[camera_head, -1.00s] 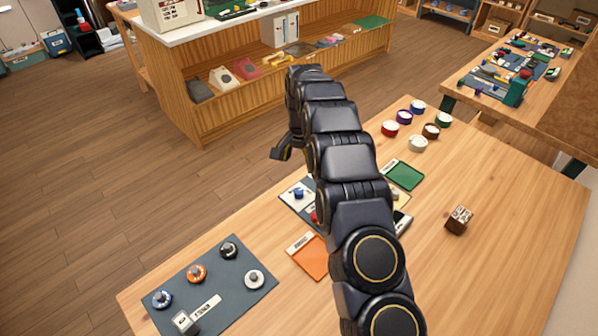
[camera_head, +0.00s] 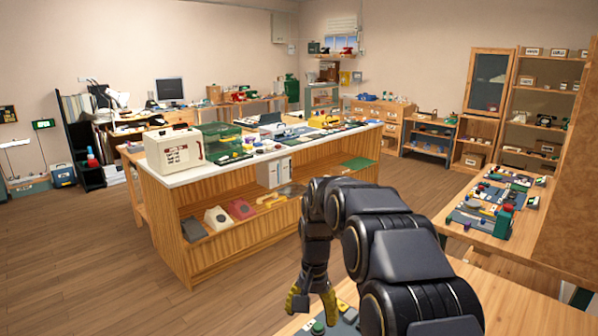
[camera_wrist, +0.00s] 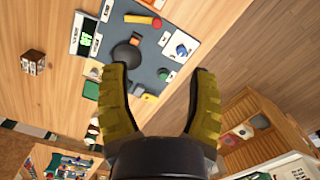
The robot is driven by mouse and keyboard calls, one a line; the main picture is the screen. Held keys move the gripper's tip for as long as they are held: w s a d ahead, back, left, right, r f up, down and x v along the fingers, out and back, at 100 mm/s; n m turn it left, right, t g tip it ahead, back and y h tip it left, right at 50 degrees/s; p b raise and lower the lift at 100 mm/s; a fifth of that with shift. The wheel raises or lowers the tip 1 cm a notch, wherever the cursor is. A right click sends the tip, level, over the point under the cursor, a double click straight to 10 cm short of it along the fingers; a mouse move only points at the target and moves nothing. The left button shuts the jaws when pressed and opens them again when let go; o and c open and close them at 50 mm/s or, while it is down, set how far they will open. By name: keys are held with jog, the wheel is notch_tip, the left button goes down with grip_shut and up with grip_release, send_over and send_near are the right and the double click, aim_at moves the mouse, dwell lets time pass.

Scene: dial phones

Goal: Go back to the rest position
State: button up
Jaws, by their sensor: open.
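In the wrist view my gripper (camera_wrist: 158,92) is open too. Beyond its fingers lies a dark mat (camera_wrist: 172,20) on the table, with a round black part (camera_wrist: 126,52), a red and yellow piece and a blue knob on a white plate. Most of the near table is outside the head view or hidden by my arm.
A wooden counter (camera_head: 215,250) with a white top and open shelves stands in the middle. A side table (camera_head: 490,240) with several small parts is at right. A small brown block (camera_wrist: 33,62) sits on the near table. Open floor (camera_head: 90,260) lies at left.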

jog(key=s+d+r+n, duration=0.15)
jog(key=s+r, duration=0.25)
jog(key=s, duration=0.4)
jog(key=s+d+r+n, duration=0.1)
jog(key=s+d+r, duration=0.2)
jog(key=s, duration=0.5)
jog(key=s+d+f+n+g, duration=0.1)
jog(key=s+d, duration=0.2)
jog(key=s, duration=1.4)
jog(key=shift+s, duration=0.15)
jog(key=shift+d+n, duration=0.1)
jog(key=shift+n, duration=0.15)
jog(key=shift+c, duration=0.2)
